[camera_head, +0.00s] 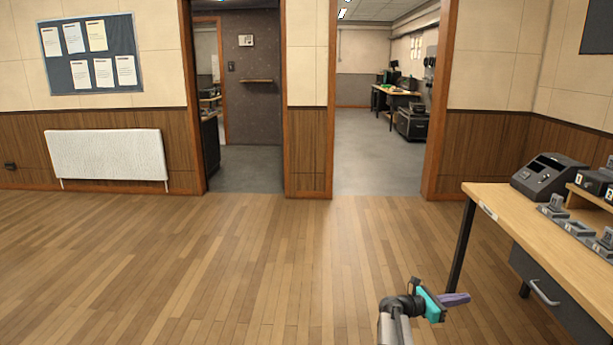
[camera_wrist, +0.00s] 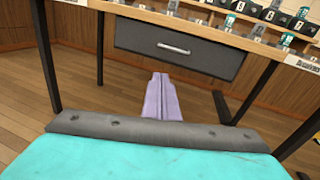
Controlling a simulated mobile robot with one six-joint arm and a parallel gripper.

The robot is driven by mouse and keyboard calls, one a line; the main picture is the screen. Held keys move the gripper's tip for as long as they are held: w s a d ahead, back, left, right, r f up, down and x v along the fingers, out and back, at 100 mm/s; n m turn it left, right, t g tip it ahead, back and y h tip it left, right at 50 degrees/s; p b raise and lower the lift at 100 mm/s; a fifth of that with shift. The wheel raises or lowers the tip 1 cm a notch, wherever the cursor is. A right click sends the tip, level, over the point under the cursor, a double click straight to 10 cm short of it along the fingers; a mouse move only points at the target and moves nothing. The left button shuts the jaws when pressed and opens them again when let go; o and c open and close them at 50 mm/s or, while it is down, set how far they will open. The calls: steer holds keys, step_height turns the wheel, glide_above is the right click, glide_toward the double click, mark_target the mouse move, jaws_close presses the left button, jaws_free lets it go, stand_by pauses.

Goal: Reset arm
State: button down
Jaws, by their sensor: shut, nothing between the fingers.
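My gripper (camera_head: 456,299) is at the lower right of the head view, on the end of my arm. Its purple fingers are shut together with nothing between them, and they point right, towards the table (camera_head: 505,198). In the wrist view the shut fingers (camera_wrist: 162,80) point at the space below the table's grey drawer (camera_wrist: 180,48). The gripper is apart from the table and touches nothing that I can see.
Several grey devices (camera_head: 580,236) stand on the table beside a dark sloped machine (camera_head: 549,177). The wooden floor (camera_head: 200,265) is clear to the left. Two doorways open at the back, with a white radiator (camera_head: 107,155) on the left wall.

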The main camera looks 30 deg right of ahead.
steer(key=w+a+f+n+t+y+p, duration=0.1)
steer(key=w+a+f+p, duration=0.1)
steer(key=a+f, duration=0.45)
steer(key=w+a+f+t+y+p, duration=0.15)
steer(key=a+f, duration=0.25)
steer(key=a, duration=0.6)
steer(key=w+a+f+n+t+y+p, duration=0.1)
steer(key=w+a+f+y+p, duration=0.1)
steer(key=a+f, duration=0.5)
steer(key=s+a+f+m+g+y+p, duration=0.1)
steer(key=s+a+f+m+y, duration=0.2)
steer(key=a, duration=1)
steer(key=s+a+f+m+g+y+p, duration=0.1)
steer(key=s+a+f+m+y+p, duration=0.1)
steer(key=s+a+m+y, duration=0.3)
steer(key=s+a+f+m+g+y+p, duration=0.2)
steer(key=s+a+f+m+y, duration=0.2)
steer(key=s+a+m, duration=0.5)
steer(key=s+a, duration=0.3)
steer(key=a, duration=0.3)
steer(key=s+a+f, duration=0.1)
steer(key=s+a, duration=0.2)
steer(key=a, duration=0.4)
steer(key=shift+m, duration=0.4)
